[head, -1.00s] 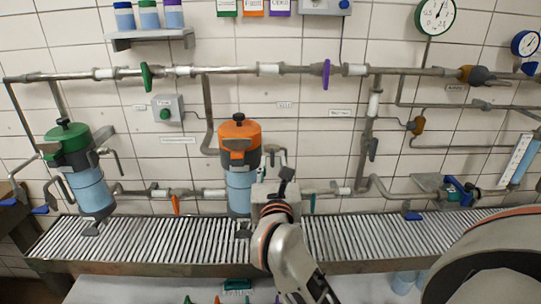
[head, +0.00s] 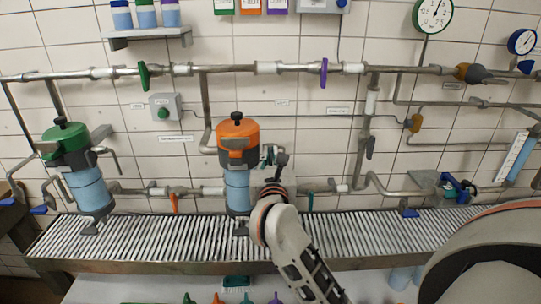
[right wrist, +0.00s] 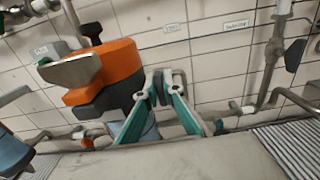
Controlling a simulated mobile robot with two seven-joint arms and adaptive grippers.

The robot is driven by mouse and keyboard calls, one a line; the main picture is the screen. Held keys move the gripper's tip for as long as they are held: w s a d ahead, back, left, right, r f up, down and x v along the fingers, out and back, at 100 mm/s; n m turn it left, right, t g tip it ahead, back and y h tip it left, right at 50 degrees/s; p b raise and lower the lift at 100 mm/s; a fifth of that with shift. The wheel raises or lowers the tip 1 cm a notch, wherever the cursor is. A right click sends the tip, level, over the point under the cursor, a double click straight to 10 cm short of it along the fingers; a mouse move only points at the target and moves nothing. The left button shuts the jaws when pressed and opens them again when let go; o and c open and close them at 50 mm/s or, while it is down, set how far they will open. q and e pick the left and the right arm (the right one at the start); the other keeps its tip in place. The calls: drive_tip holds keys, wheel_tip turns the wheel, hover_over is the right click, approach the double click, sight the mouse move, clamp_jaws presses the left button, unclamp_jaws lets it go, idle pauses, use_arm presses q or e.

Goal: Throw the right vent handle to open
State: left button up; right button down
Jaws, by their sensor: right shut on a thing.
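The orange-lidded vessel (head: 237,135) stands behind the roller conveyor, with a blue lower body. A grey bent handle at its right side is mostly hidden by my right gripper (head: 268,153). The right wrist view shows this gripper (right wrist: 166,88) with its teal fingers close together, beside the orange lid (right wrist: 110,65). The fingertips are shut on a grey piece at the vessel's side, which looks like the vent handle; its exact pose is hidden. My left gripper is not in view.
The roller conveyor (head: 150,237) runs below the vessels. A green-lidded vessel (head: 75,165) stands at the left. A horizontal pipe (head: 220,69) with green and purple valves runs above. The tiled wall is close behind.

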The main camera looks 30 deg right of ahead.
drive_tip(key=shift+n, duration=0.3)
drive_tip(key=n, duration=0.4)
drive_tip(key=shift+n, duration=0.3)
drive_tip(key=n, duration=0.4)
drive_tip(key=shift+w+a+f, duration=0.1)
drive_tip(key=shift+a, duration=0.05)
drive_tip(key=n, duration=0.5)
drive_tip(key=shift+a+f+n, duration=0.1)
drive_tip(key=shift+f+n, duration=0.05)
drive_tip(key=shift+n, duration=2.05)
drive_tip(key=c, duration=2.2)
unclamp_jaws()
